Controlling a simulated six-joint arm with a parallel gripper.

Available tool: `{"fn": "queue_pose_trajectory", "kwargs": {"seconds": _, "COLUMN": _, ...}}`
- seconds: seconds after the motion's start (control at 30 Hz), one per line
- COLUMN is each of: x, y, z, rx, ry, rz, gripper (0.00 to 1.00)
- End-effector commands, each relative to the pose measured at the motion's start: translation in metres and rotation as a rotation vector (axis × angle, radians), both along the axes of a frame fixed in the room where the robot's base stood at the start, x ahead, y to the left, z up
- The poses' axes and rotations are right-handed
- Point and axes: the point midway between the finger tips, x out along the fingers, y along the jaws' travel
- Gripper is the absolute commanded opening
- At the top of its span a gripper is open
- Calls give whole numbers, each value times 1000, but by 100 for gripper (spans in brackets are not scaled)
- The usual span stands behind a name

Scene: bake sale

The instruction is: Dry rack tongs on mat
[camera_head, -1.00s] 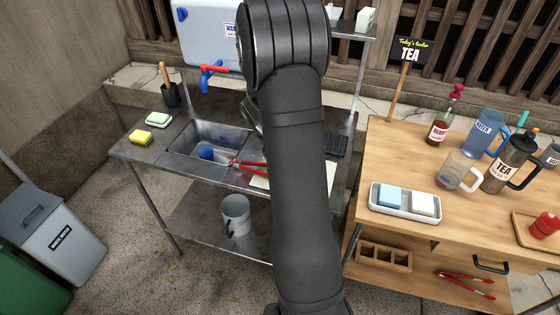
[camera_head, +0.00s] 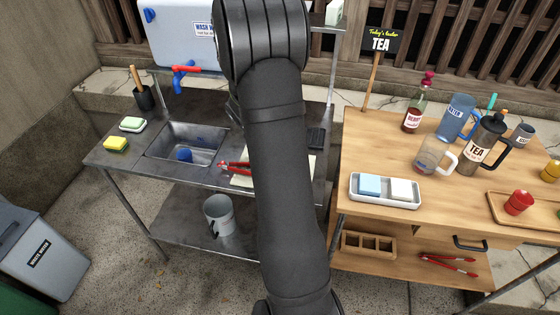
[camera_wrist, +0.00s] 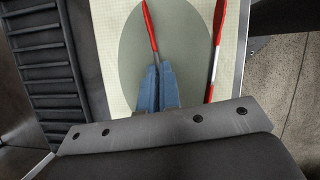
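Red-handled metal tongs (camera_head: 235,166) are at the right of the sink, partly hidden by my arm. In the wrist view, their two red-and-metal arms (camera_wrist: 217,30) spread over a cream mat (camera_wrist: 190,8) with a grey-green oval. My gripper (camera_wrist: 156,72) has its blue fingers close together around the left arm of the tongs. I cannot tell whether the tongs touch the mat. The mat also shows in the head view (camera_head: 243,182), largely hidden. A dark slatted rack (camera_wrist: 45,65) lies left of the mat and also shows in the head view (camera_head: 317,137).
The sink (camera_head: 188,146) holds a blue item. A wooden table (camera_head: 360,150) at the right carries bottles and jugs. Other red tongs (camera_head: 447,262) lie on its lower shelf.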

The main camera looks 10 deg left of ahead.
Motion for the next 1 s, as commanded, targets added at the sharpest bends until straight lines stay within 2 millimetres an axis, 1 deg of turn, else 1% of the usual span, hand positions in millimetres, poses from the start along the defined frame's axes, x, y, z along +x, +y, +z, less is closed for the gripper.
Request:
{"fn": "queue_pose_trajectory", "kwargs": {"seconds": 0.03, "x": 0, "y": 6, "z": 0, "rx": 1, "ry": -1, "rz": 3, "gripper": 0}}
{"fn": "queue_pose_trajectory", "kwargs": {"seconds": 0.67, "x": 0, "y": 63, "z": 0, "rx": 1, "ry": -1, "rz": 3, "gripper": 0}}
{"fn": "queue_pose_trajectory", "kwargs": {"seconds": 0.73, "x": 1, "y": 61, "z": 9, "rx": 3, "ry": -4, "rz": 0, "gripper": 0}}
{"fn": "queue_pose_trajectory", "kwargs": {"seconds": 0.83, "x": 0, "y": 61, "z": 34, "rx": 5, "ry": -6, "rz": 0, "gripper": 0}}
{"fn": "queue_pose_trajectory", "kwargs": {"seconds": 1.0, "x": 0, "y": 60, "z": 48, "rx": 4, "ry": -3, "rz": -1, "gripper": 0}}
